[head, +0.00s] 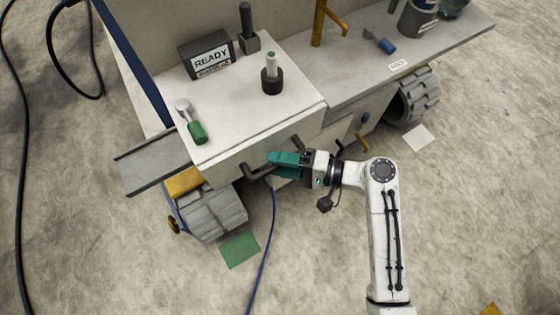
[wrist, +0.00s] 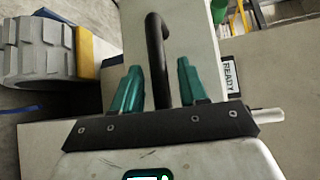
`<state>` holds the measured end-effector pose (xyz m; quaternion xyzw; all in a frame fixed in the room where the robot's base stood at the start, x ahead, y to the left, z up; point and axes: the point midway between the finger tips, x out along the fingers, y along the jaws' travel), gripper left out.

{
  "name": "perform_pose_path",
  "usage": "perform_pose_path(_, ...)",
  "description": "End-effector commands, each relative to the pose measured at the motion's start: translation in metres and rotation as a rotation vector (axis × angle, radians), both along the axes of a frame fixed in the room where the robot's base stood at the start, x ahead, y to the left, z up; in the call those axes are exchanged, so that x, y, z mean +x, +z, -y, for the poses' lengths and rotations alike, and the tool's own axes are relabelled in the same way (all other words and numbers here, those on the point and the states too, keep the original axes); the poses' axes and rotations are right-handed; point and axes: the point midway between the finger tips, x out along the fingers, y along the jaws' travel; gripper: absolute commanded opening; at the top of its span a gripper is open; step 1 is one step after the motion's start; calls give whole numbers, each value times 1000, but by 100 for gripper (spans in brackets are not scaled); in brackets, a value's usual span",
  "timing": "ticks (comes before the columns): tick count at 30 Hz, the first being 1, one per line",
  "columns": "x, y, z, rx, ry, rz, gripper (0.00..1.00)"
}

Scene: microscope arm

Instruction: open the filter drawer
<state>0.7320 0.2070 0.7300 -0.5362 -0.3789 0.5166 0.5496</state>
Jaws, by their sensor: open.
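The filter drawer's pale front (head: 228,165) is on the near side of the white-topped cart, in the head view. A black bar handle (head: 257,173) sticks out from it. My gripper (head: 272,158), with teal fingers, is at the handle and hides its middle. In the wrist view the handle (wrist: 156,50) runs between the two open fingers of my gripper (wrist: 157,78), with gaps on both sides. The pale front (wrist: 192,50) shows behind it. The drawer looks shut, though my gripper covers part of the front.
A grey tread wheel (head: 212,213) is below left of the handle. A blue cable (head: 268,245) hangs below the handle. The floor in front is mostly clear.

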Motion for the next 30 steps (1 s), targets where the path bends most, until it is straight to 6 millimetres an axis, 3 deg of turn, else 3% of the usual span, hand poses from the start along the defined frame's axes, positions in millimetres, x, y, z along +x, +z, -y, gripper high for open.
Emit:
perform_pose_path(10, 0, -1, -3, -1, 0, 0, 42)
perform_pose_path(23, 0, -1, -3, -1, 0, 0, 1)
perform_pose_path(30, 0, -1, -3, -1, 0, -1, 0)
